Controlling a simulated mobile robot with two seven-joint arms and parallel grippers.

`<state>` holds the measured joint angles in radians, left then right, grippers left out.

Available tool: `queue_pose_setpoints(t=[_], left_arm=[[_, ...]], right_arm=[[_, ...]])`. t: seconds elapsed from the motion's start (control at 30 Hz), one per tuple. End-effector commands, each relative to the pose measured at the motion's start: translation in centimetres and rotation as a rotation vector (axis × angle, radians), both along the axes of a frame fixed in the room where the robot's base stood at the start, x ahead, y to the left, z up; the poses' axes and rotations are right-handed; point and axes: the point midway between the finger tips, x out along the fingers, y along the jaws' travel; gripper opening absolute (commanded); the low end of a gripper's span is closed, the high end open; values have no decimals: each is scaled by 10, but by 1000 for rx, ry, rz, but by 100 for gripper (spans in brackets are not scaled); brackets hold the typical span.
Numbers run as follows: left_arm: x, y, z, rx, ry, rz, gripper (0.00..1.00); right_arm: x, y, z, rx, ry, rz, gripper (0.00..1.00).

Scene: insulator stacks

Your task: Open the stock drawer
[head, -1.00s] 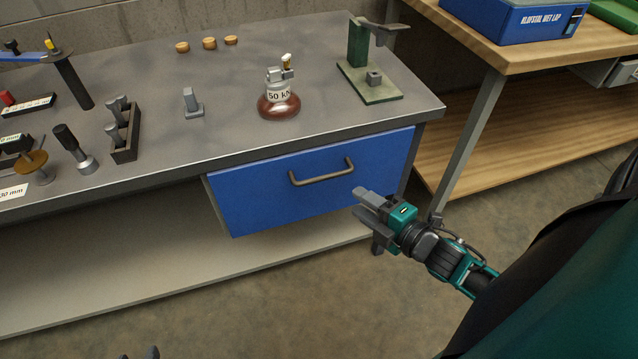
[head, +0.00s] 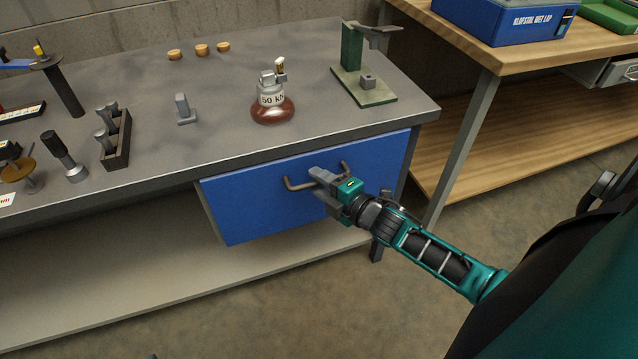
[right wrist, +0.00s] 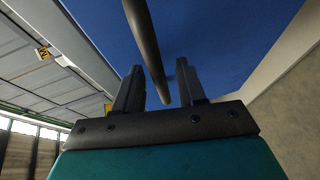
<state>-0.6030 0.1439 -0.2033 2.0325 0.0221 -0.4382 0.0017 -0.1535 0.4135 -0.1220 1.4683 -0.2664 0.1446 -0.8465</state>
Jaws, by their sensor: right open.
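The stock drawer (head: 250,207) is a blue front under the grey bench top, and it looks closed. Its brown bar handle (head: 300,185) runs across the upper part of the front. My right gripper (head: 318,181) is at the handle and covers its middle. In the right wrist view the handle (right wrist: 146,50) passes between the two open fingers (right wrist: 158,88), with the blue drawer front (right wrist: 215,40) behind it. I cannot tell whether a finger touches the handle. My left gripper is not in view.
On the bench top (head: 225,130) stand a red-brown insulator with a "50 kN" label (head: 272,105), a green stand (head: 362,85), a dark rack (head: 116,140) and several small parts. A wooden bench (head: 490,120) stands at the right. The floor before the drawer is clear.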

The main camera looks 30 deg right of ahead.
Motion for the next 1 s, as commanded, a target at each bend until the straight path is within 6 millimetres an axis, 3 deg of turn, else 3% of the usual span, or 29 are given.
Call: queue_pose_setpoints(t=[0.4,0.8,1.0], left_arm=[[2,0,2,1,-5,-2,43],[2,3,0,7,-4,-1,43],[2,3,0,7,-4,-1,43]], right_arm=[[7,1,-1,0,0,0,39],[7,1,-1,0,0,0,1],[6,1,-1,0,0,0,0]])
